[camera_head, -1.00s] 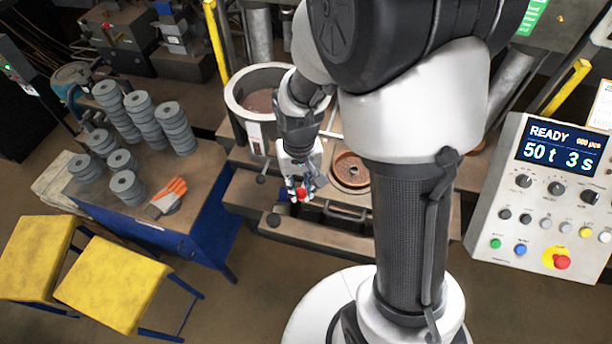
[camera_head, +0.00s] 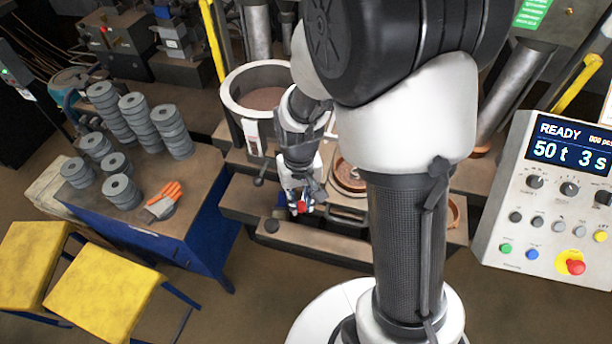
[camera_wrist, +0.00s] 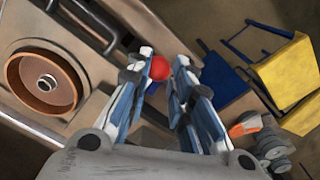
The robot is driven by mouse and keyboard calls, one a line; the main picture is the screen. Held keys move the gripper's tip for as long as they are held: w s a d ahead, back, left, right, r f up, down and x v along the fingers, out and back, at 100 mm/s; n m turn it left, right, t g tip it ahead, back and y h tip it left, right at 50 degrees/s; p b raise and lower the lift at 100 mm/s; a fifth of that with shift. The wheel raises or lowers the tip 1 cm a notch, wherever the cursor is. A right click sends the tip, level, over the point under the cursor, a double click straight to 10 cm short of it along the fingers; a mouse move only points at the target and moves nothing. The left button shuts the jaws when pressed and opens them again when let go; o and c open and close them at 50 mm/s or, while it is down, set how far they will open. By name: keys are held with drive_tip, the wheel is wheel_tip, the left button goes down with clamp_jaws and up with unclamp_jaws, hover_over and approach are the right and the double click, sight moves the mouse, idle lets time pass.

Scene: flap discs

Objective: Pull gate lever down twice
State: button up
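A red ball knob (camera_wrist: 160,68), which appears to be the gate lever's end, sits between my fingertips in the wrist view. It also shows as a small red spot in the head view (camera_head: 302,207). My gripper (camera_wrist: 164,62) has a blue-and-grey finger on each side of the knob, and the knob fills the gap, so it looks shut on it. In the head view my gripper (camera_head: 299,205) points down at the front of the brown press bed. The lever's shaft is hidden by the fingers.
A round copper-coloured mould (camera_wrist: 42,83) lies beside the gripper, with a dark bar handle near it. A white-rimmed drum (camera_head: 233,103) stands behind. A table (camera_head: 190,205) with grey disc stacks and an orange glove is at left. The control panel (camera_head: 560,200) reads READY.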

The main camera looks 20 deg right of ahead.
drive_tip(key=shift+r, duration=0.15)
wheel_tip(320, 180, up, 10)
drive_tip(key=p, duration=0.7)
drive_tip(key=shift+p, duration=0.3)
idle(0.5)
drive_tip(key=shift+f+b, duration=4.3)
drive_tip(key=shift+f, duration=0.9)
drive_tip(key=shift+r, duration=0.1)
wheel_tip(320, 180, up, 10)
drive_tip(key=p, duration=0.7)
drive_tip(key=shift+p, duration=0.4)
